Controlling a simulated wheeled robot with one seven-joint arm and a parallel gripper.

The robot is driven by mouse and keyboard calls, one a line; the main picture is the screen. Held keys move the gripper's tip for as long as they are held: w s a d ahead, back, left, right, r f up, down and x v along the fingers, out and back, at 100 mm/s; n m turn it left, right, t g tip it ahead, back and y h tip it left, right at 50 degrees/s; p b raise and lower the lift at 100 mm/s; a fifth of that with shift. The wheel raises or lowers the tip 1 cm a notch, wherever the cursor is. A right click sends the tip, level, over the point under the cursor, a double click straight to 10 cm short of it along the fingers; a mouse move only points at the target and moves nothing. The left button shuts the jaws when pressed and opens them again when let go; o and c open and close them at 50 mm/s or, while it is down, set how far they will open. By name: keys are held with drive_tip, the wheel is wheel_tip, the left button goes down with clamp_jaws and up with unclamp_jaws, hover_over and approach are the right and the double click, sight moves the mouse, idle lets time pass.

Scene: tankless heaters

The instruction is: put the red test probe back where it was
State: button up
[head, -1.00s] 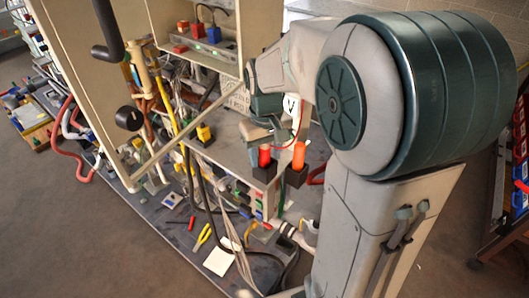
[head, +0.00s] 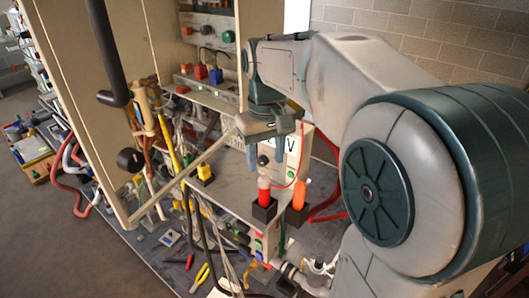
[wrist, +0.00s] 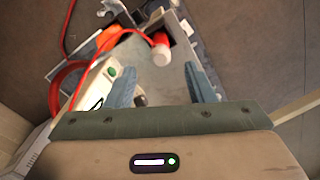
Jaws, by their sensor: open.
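The red test probe (head: 264,187), with a pale top, stands upright in a black square holder (head: 264,211) on the bench unit. A thin red cable runs from it. My gripper (head: 266,160) is open and empty above the probe, apart from it. How deep the probe sits in the holder cannot be told.
An orange probe (head: 299,195) stands in a second black holder (head: 297,214) just right of the red one. A white meter marked V (head: 290,148) is close behind. Cables and a tall panel (head: 75,100) crowd the left. A thick red hose (head: 325,210) lies at right.

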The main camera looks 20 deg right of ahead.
drive_tip(key=shift+r, duration=0.35)
drive_tip(key=shift+s, duration=0.4)
drive_tip(key=s+f+m+t, duration=0.1)
drive_tip(key=s+f+t, duration=0.2)
drive_tip(key=s+f, duration=0.6)
drive_tip(key=s, duration=0.4)
drive_tip(key=shift+s+a+m, duration=0.15)
drive_tip(key=shift+a+m, duration=0.05)
drive_tip(key=shift+m, duration=0.2)
idle(0.4)
